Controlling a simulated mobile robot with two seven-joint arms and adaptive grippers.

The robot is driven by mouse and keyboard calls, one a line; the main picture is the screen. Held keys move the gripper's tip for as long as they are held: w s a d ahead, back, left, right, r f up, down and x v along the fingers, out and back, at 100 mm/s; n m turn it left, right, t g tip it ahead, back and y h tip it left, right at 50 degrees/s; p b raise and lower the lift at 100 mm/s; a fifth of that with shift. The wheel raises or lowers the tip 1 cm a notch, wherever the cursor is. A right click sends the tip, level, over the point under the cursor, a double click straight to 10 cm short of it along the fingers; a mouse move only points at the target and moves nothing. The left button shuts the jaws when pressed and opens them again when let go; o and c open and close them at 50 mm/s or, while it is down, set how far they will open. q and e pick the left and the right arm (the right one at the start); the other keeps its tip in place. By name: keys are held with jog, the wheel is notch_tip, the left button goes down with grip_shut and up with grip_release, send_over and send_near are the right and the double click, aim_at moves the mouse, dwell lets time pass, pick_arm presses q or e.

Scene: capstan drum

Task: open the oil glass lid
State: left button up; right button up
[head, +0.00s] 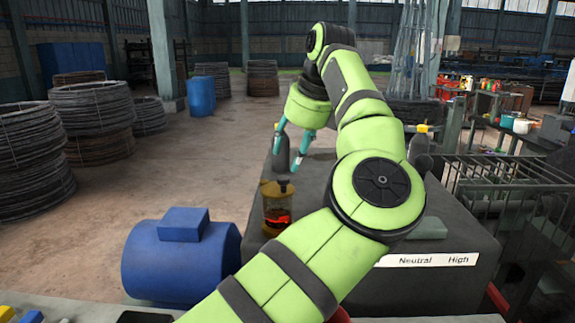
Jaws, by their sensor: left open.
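The oil glass (277,212) is an amber, see-through cup with red inside, upright at the front left of the dark grey machine housing. Its dark lid (284,187) with a small knob sits on top and looks closed. My left gripper (286,164), with teal fingers, is open above and slightly behind the lid, pointing down. The fingers look apart from the lid; the exact gap is hard to judge. A dark, bottle-shaped part (281,152) shows between or behind the fingers, and I cannot tell which. My right gripper is not in view.
A blue motor (180,258) stands left of the oil glass. My left arm crosses over the grey housing (455,240), which bears a "Neutral High" label. A metal railing (500,185) is at the right. Wire coils (95,120) stand at the left; the floor between is clear.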

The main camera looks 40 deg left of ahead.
aim_at(284, 178)
pick_arm(q)
jog(key=f, duration=0.1)
jog(key=s+f+p, duration=0.1)
jog(key=f, duration=0.1)
jog(key=shift+s+a, duration=0.1)
jog(key=shift+a, duration=0.1)
jog(key=shift+w+a+f+p, duration=0.2)
jog(key=shift+a+f+p, duration=0.1)
jog(key=shift+f, duration=0.2)
jog(key=shift+w+a+f+p, duration=0.2)
jog(key=shift+a+f, duration=0.1)
jog(key=shift+f, duration=0.15)
jog(key=shift+w+a+f, duration=0.1)
jog(key=shift+a+f, duration=0.05)
jog(key=shift+f, duration=0.1)
jog(key=shift+c, duration=0.4)
jog(key=shift+s+d+r, duration=0.1)
jog(key=shift+s+d, duration=0.1)
jog(key=c, duration=0.7)
grip_shut()
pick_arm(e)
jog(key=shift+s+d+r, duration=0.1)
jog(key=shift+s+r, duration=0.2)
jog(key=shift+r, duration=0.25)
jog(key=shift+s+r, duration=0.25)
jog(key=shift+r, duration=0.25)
